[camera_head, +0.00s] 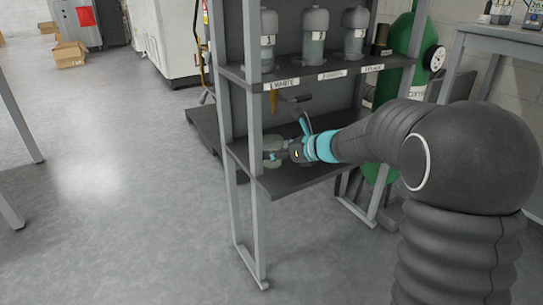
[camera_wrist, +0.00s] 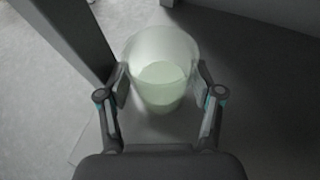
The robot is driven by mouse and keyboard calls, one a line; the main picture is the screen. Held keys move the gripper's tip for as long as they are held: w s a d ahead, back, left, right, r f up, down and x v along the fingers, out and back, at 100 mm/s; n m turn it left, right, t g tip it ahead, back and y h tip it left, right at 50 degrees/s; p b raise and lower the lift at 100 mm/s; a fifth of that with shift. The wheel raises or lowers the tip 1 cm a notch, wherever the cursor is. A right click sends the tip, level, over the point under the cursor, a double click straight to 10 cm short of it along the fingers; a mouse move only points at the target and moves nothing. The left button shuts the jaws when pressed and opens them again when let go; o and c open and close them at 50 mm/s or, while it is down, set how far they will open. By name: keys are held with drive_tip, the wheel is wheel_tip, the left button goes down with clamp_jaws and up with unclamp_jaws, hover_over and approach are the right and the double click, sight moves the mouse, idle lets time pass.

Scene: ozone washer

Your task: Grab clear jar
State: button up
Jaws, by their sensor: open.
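The clear jar (camera_wrist: 162,60) stands on the dark lower shelf, near the shelf's edge, with pale greenish contents visible in its bottom. My gripper (camera_wrist: 163,85) is open, with one finger on each side of the jar in the wrist view. The fingers are very close to the jar's walls; I cannot tell whether they touch. In the head view my gripper (camera_head: 283,153) reaches into the lower shelf from the right, and the jar (camera_head: 272,145) shows partly behind it.
The grey rack's front post (camera_head: 255,200) stands just left of the jar. The upper shelf (camera_head: 315,76), with several grey-capped containers and labels, is above my gripper. A green tank (camera_head: 408,50) stands behind the rack.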

clamp_jaws()
drive_tip(key=shift+r, duration=0.1)
